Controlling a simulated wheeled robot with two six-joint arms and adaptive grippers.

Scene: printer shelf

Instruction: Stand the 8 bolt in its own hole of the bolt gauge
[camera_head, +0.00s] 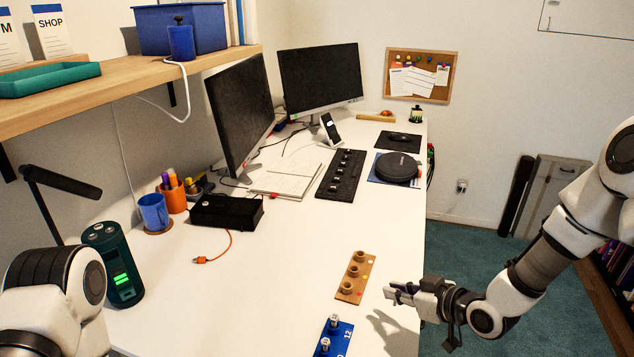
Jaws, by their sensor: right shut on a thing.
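A blue bolt gauge (343,343) lies at the bottom edge of the picture and is partly cut off. A white 12 is printed on it, and two silver bolts stand upright in its visible part. My right gripper (388,293) is over the right edge of the white desk, up and to the right of the gauge. It is shut on a small bolt-like thing that hardly stands out from the pale fingertips, so its size cannot be read. The near end of the gauge is outside the picture. My left gripper is not in view; only part of my left arm shows at the bottom left.
A dark green cylinder (113,264) stands at the left.

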